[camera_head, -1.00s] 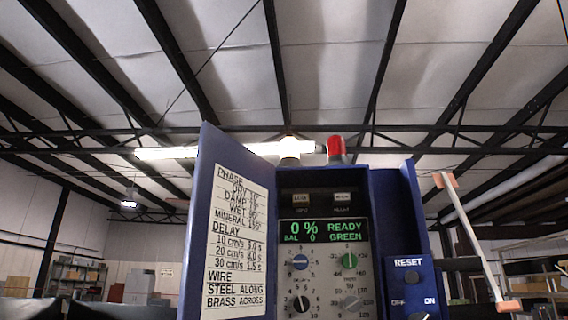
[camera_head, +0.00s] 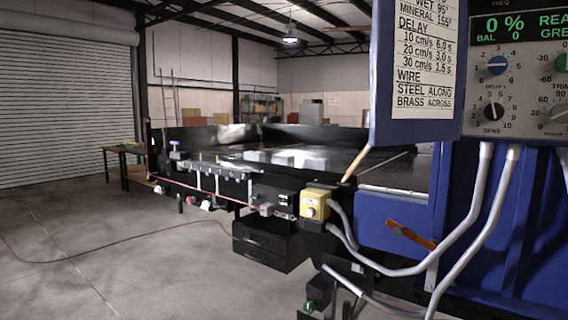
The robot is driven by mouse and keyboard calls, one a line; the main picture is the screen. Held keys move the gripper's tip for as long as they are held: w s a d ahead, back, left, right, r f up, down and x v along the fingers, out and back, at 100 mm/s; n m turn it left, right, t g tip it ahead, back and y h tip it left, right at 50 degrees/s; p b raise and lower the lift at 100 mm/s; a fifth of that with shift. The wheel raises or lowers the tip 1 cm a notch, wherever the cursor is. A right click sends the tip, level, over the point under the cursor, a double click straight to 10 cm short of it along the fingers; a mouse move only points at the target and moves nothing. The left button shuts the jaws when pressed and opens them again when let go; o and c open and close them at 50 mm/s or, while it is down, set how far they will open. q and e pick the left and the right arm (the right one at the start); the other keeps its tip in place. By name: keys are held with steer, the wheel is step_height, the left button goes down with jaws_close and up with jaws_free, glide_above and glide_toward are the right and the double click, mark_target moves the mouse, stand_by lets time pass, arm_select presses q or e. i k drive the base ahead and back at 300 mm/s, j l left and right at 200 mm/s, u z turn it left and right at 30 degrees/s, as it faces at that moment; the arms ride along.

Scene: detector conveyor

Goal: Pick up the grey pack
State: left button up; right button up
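Light grey block-like items (camera_head: 313,162) sit in a row on the dark conveyor (camera_head: 395,175), beyond its near side rail. They are small and partly hidden by the rail, so I cannot tell whether one is the grey pack. Neither of my grippers is in view.
The blue detector cabinet (camera_head: 500,230) with its open labelled door (camera_head: 418,70) and grey conduits (camera_head: 485,205) fills the right side. A yellow box (camera_head: 314,203) is on the conveyor's near side. A table (camera_head: 128,165) stands at the left. Floor (camera_head: 130,250) at front left is clear, except for a thin red hose (camera_head: 130,248).

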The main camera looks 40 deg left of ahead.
mark_target(280, 159)
steer(key=i+j, duration=0.15)
steer(key=j, duration=0.15)
steer(key=i+j, duration=0.15)
steer(key=j, duration=0.2)
steer(key=i+j+z, duration=0.1)
steer(key=j, duration=0.2)
steer(key=i+j, duration=0.2)
steer(key=j+z, duration=0.05)
steer(key=j, duration=0.05)
